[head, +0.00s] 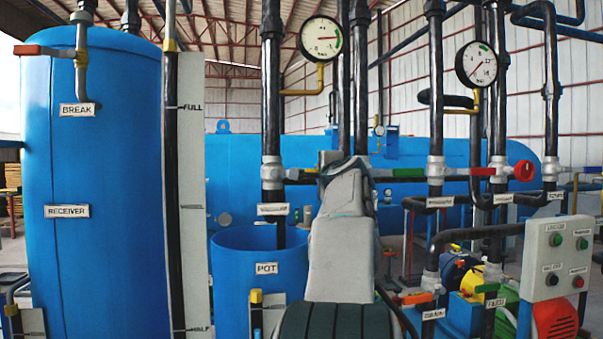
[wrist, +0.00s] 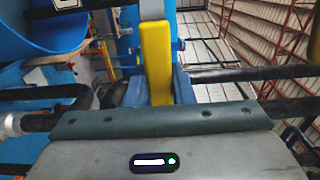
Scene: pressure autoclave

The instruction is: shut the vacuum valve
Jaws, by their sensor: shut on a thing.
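In the wrist view a yellow lever handle (wrist: 156,55) runs up the middle of the picture to a grey fitting at its far end. My gripper (wrist: 158,92) is shut on this handle, with a blue-grey finger on each side of it. A small label (head: 272,209) on the black pipe left of my arm is too blurred to read for certain. No readable label shows by the held handle, so I cannot confirm which valve it belongs to.
A blue tank marked RECEIVER (head: 105,190) stands at the left, and a blue pot (head: 232,262) stands left of my arm. Black pipes with a green handle (head: 408,172) and a red handwheel (head: 525,171) are at the right. A control box (head: 556,250) stands at the far right.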

